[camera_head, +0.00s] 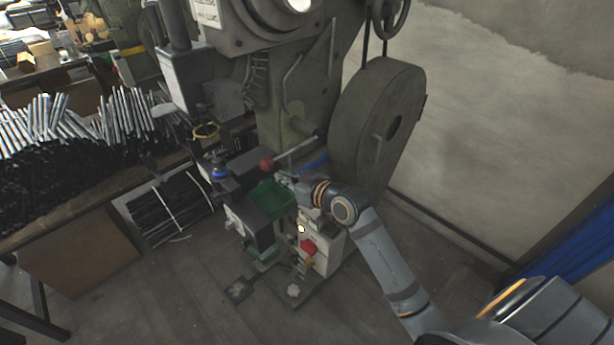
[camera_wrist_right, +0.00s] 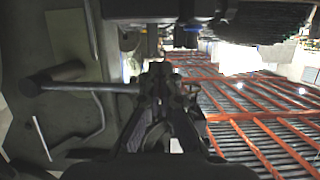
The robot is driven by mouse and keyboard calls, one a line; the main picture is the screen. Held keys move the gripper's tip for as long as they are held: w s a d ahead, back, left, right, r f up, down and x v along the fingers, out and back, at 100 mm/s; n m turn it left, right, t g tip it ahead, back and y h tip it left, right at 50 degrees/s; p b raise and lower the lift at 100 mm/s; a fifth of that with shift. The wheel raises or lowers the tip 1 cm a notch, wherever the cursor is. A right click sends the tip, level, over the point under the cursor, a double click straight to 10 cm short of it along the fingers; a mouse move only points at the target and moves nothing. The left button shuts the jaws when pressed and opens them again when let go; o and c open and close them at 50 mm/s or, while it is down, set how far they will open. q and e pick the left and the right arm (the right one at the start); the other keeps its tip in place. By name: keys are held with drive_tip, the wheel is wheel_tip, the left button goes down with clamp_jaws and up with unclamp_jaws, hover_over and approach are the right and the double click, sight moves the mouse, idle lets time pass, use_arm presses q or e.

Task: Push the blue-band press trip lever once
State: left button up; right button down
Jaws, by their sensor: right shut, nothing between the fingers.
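A trip lever, a pale rod with a red ball end (camera_head: 266,164), sticks out to the left from the large grey-green press (camera_head: 312,95). A blue band (camera_head: 314,165) shows on the press just below the rod, partly behind my right wrist. My right gripper (camera_head: 284,179) is shut and empty, just below and right of the red ball. In the right wrist view the lever rod (camera_wrist_right: 100,87) runs from its hub towards my shut fingertips (camera_wrist_right: 160,82). Its ball end is hidden there, and I cannot tell whether the fingers touch it. My left gripper is out of view.
A red button (camera_head: 308,247) sits on a box under my right wrist. A large flywheel guard (camera_head: 365,125) stands right of the lever. Rods fill a bench at left.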

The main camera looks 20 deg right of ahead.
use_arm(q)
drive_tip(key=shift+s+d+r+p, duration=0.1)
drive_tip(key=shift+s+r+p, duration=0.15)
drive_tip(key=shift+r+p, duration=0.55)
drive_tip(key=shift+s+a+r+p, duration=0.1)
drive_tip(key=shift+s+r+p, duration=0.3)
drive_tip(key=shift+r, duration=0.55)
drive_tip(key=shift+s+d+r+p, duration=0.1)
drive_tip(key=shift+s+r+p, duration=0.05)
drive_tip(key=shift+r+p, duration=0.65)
use_arm(e)
drive_tip(key=r+v, duration=0.1)
drive_tip(key=v, duration=1)
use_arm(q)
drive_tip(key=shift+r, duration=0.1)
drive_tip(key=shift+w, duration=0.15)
